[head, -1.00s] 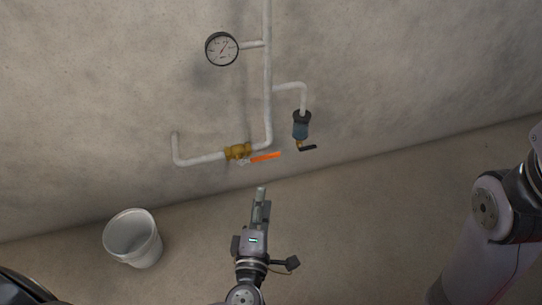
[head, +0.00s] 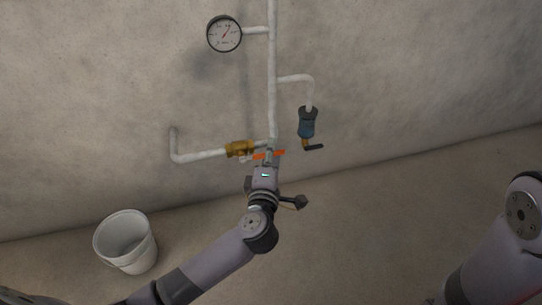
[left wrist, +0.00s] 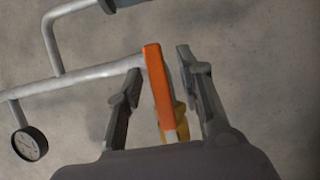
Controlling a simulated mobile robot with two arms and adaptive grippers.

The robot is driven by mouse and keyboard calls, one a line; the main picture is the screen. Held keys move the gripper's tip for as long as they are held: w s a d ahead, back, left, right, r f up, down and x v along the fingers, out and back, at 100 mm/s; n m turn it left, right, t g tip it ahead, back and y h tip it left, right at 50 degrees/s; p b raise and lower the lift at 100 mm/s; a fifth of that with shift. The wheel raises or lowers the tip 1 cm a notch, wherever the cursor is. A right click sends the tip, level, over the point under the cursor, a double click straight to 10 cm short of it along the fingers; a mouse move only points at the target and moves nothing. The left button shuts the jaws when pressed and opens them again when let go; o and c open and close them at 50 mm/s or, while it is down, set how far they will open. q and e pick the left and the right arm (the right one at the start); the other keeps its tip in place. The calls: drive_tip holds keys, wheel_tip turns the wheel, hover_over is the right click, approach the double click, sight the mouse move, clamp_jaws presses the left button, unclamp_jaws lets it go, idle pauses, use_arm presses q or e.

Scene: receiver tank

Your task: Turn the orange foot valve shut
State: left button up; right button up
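The orange valve lever (head: 279,153) sticks out to the right from the brass valve body (head: 240,149) on the white pipe low on the wall. In the head view, my left gripper (head: 270,151) is at the lever and covers its middle part. In the left wrist view, the orange lever (left wrist: 157,85) stands between the two fingers of my left gripper (left wrist: 158,66). The fingers are open, with a visible gap on both sides of the lever. Part of the brass body (left wrist: 181,122) shows behind the lever. My right gripper is out of view.
A round gauge (head: 224,34) hangs on a side branch at upper left. A blue and black fitting (head: 307,122) with a small black handle hangs from a branch to the right of the lever. A white bucket (head: 126,243) stands on the floor at lower left.

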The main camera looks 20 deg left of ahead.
use_arm(q)
drive_tip(key=shift+c, duration=0.3)
clamp_jaws()
idle(0.6)
